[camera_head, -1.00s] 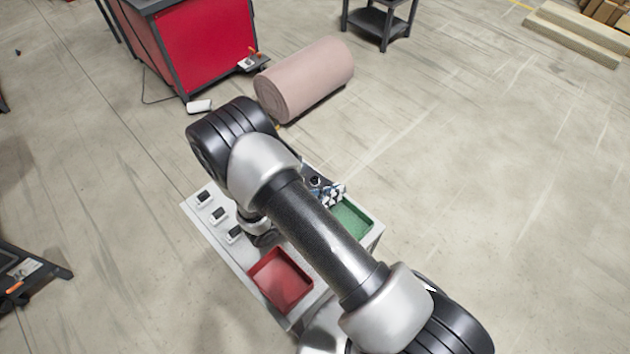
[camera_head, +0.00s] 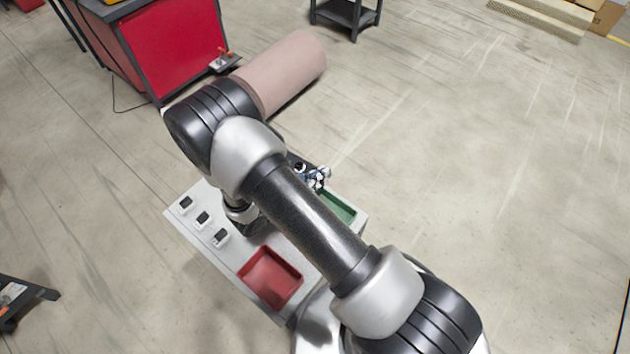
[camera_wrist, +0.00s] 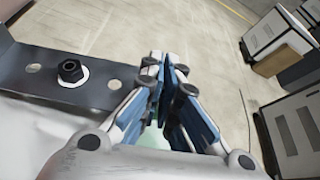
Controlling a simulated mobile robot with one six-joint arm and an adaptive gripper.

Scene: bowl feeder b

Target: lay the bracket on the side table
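The bracket (camera_wrist: 52,88) is a dark metal plate with holes and a black nut on a pale washer. It fills the left of the wrist view, its right end reaching my gripper's (camera_wrist: 168,72) left finger. The blue-and-grey fingers are close together and appear shut on the bracket's end, though they hide the contact itself. In the head view, the gripper (camera_head: 319,178) and bracket (camera_head: 311,162) show beyond my forearm, over the back edge of the workstation near the green tray. The black table (camera_head: 344,16) at the top may be the side table.
The pale workstation (camera_head: 241,262) carries a red tray (camera_head: 249,269), a green tray (camera_head: 349,213) and small blocks (camera_head: 202,219). A pink roll (camera_head: 289,68) and red cabinet (camera_head: 180,50) stand behind. Floor at right is open. White cabinets (camera_wrist: 295,122) show in the wrist view.

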